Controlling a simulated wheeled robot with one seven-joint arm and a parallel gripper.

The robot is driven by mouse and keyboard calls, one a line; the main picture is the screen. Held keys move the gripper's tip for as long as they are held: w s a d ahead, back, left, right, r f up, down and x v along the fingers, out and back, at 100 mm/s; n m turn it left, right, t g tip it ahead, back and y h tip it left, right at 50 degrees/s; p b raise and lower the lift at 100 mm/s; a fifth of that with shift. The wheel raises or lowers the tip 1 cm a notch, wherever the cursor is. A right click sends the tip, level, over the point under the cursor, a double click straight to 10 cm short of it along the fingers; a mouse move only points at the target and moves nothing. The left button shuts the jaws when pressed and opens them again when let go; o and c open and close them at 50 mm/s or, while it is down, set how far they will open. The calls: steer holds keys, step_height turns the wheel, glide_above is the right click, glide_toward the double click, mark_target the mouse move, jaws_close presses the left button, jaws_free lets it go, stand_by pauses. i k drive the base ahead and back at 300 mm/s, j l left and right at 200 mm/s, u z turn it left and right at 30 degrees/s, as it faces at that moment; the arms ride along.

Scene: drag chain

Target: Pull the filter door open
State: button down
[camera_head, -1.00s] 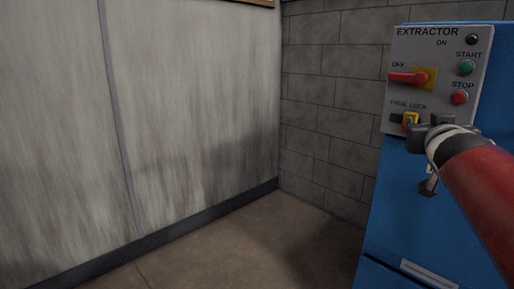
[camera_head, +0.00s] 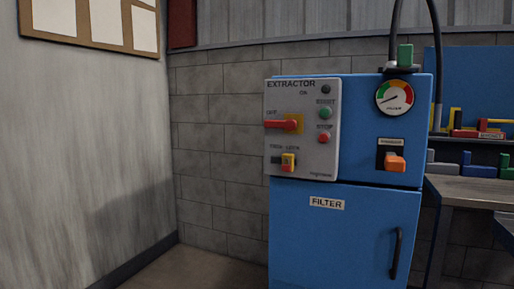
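The blue extractor cabinet (camera_head: 355,135) stands right of centre in the head view. Its lower front is the filter door (camera_head: 330,245), which looks closed, with a white FILTER label (camera_head: 327,203). A dark vertical handle (camera_head: 396,253) is on the door's right side. The grey control panel (camera_head: 302,130) above carries a red switch handle (camera_head: 282,124) pointing left at OFF, a green start button (camera_head: 326,113), a red stop button (camera_head: 324,138) and a yellow-and-red FREE/LOCK slider (camera_head: 288,162). My gripper is not in view.
A pressure gauge (camera_head: 394,97) and an orange lever (camera_head: 394,162) sit on the cabinet's upper right. A workbench (camera_head: 475,188) with coloured parts stands to the right. A grey wall (camera_head: 85,150) is on the left. Some floor (camera_head: 200,270) shows left of the cabinet.

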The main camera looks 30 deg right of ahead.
mark_target(323, 236)
steer(key=l+z, duration=0.2)
steer(key=z, duration=0.95)
steer(key=i+l+z, duration=0.15)
steer(key=z, duration=0.35)
